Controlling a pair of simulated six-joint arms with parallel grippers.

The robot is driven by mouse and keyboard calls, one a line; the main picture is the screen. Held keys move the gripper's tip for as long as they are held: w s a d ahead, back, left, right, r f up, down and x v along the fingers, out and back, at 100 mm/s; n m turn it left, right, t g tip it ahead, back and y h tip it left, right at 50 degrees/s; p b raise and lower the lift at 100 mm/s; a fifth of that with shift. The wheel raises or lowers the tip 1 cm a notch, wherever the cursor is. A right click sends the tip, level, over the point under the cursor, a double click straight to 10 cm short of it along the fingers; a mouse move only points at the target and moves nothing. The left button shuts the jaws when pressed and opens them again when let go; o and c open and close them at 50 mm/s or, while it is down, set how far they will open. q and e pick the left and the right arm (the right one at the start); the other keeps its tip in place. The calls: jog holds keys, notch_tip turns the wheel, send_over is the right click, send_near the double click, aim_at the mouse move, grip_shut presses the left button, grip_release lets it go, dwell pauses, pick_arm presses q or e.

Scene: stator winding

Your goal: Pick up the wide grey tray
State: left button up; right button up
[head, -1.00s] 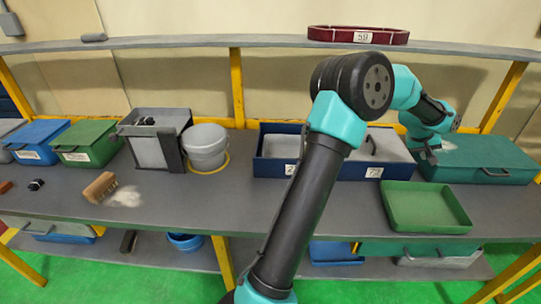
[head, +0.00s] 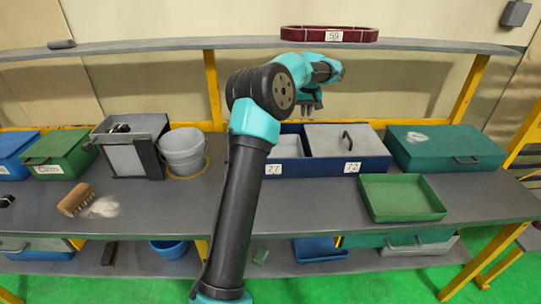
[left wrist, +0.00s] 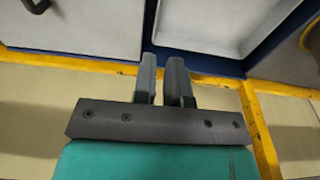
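The wide grey tray (head: 330,142) sits in the right compartment of a blue box (head: 375,168), with a dark handle (head: 347,140) standing up on its top. In the left wrist view part of the wide grey tray (left wrist: 85,25) shows at the upper left, its handle (left wrist: 36,5) cut by the top edge. My left gripper (head: 312,110) is above and behind the blue box. In the left wrist view its two fingers (left wrist: 162,70) are a little apart with nothing between them. My right gripper is not in view.
A narrower grey tray (head: 287,147) fills the box's left compartment. A teal lidded box (head: 440,148) is at the right, with an open green tray (head: 400,200) in front. A grey bucket (head: 183,152) stands left. A shelf (head: 160,45) runs above the bench.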

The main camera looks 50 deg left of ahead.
pick_arm(q)
jog(key=f, duration=0.8)
jog(key=w+a+f, duration=0.1)
jog(key=f, duration=0.3)
jog(key=shift+w+a+f, duration=0.15)
jog(key=shift+a+f, duration=0.05)
jog(key=shift+f, duration=1.05)
jog(key=shift+w+a+f, duration=0.1)
jog(key=shift+a+f, duration=0.05)
jog(key=shift+f, duration=1.1)
grip_shut()
